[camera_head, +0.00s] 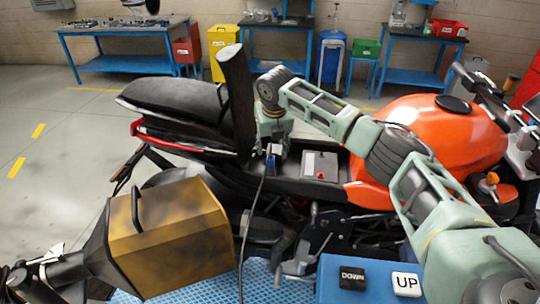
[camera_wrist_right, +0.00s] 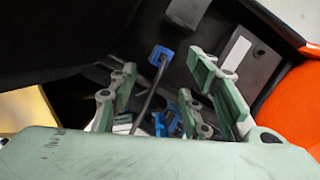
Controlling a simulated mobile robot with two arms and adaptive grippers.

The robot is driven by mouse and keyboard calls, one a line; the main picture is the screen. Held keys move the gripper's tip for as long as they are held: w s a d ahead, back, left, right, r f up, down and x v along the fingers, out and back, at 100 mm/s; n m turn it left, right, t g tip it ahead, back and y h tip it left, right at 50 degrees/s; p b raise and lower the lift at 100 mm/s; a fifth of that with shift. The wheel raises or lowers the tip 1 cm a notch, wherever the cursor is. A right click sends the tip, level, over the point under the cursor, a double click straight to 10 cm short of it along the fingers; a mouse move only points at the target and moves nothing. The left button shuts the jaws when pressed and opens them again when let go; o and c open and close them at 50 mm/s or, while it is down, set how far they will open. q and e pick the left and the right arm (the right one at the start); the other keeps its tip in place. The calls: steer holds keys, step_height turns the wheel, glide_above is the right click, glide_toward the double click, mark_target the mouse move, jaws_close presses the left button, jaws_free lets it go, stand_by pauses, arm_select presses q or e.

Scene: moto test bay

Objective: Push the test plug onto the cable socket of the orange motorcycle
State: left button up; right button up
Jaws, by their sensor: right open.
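The orange motorcycle (camera_head: 415,125) stands across the middle of the head view, its black seat at the left. My right gripper (camera_head: 273,143) points down into the bay behind the tank. In the right wrist view its fingers (camera_wrist_right: 165,75) are spread apart, with nothing clamped between them. A small blue connector (camera_wrist_right: 160,55) with a dark cable shows in the gap between the fingers, beyond their tips. More blue parts (camera_wrist_right: 168,126) show lower down. I cannot tell plug from socket, or whether they are joined. A blue part (camera_head: 271,157) shows beside the gripper in the head view. My left gripper is not in view.
A black cable (camera_head: 248,215) hangs from the bay down the motorcycle's near side. A grey box with a red knob (camera_head: 320,166) lies right of the gripper. A gold-brown box-like part (camera_head: 175,235) fills the lower left. A blue panel with DOWN and UP buttons (camera_head: 335,290) is in front.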

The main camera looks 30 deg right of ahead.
steer(key=v, duration=0.4)
stand_by(0.5)
